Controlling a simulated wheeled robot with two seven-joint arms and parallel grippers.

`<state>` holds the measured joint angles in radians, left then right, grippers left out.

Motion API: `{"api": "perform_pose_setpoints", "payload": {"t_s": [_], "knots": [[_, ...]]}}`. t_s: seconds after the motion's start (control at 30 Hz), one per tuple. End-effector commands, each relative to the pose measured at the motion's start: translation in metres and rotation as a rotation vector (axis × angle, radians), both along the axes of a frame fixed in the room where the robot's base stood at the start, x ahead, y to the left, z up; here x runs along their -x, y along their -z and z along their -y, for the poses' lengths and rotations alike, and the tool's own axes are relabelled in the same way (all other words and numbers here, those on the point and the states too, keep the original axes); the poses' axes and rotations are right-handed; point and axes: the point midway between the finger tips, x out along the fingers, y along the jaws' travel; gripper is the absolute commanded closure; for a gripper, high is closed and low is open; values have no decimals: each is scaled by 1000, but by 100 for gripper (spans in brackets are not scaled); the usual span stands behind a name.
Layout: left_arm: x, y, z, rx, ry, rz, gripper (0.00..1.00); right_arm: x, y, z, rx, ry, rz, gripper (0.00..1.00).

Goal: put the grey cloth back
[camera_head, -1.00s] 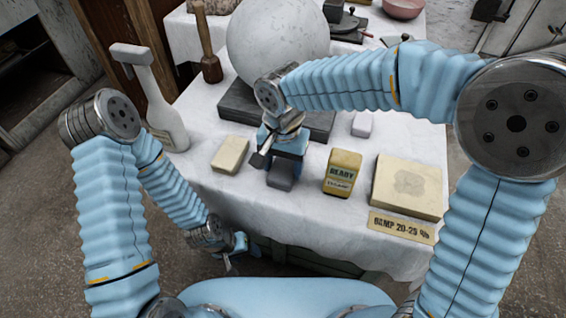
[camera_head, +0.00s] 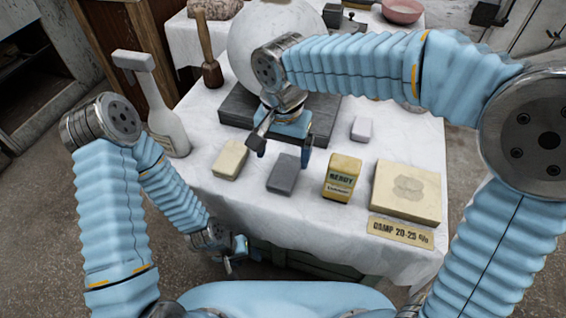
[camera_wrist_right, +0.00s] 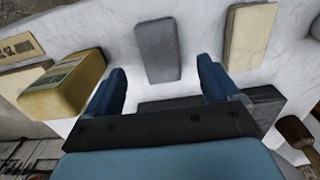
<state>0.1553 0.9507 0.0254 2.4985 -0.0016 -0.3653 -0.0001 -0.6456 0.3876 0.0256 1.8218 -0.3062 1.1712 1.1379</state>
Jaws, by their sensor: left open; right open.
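The grey cloth (camera_head: 285,173), a flat grey rectangular pad, lies on the white-covered table between a cream block and a yellow box. In the right wrist view the grey cloth (camera_wrist_right: 158,50) lies flat ahead of the fingertips, in line with the gap between them. My right gripper (camera_head: 281,148) is open and empty, above the table just behind the cloth and apart from it. Its two blue fingers (camera_wrist_right: 160,85) show in the wrist view. My left gripper (camera_head: 236,258) is open and empty, low beside the table's front edge.
The cream block (camera_head: 230,158) is left of the cloth and the yellow box (camera_head: 342,178) right of it. A dark slab (camera_head: 238,108) under the large plaster sphere (camera_head: 252,30) stands behind. A small pale block (camera_head: 362,128) and a square cream slab (camera_head: 407,190) are further right.

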Motion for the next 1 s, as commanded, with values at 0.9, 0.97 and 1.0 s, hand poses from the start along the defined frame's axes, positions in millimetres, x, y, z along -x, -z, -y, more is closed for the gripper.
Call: {"api": "perform_pose_setpoints", "payload": {"t_s": [0.9, 0.97, 1.0], "knots": [[1, -7, 2, 3, 4, -1, 42, 0, -58, 0, 1, 0, -1, 12], [1, -7, 2, 3, 4, -1, 42, 0, -58, 0, 1, 0, -1, 12], [1, -7, 2, 3, 4, -1, 42, 0, -58, 0, 1, 0, -1, 12]]}}
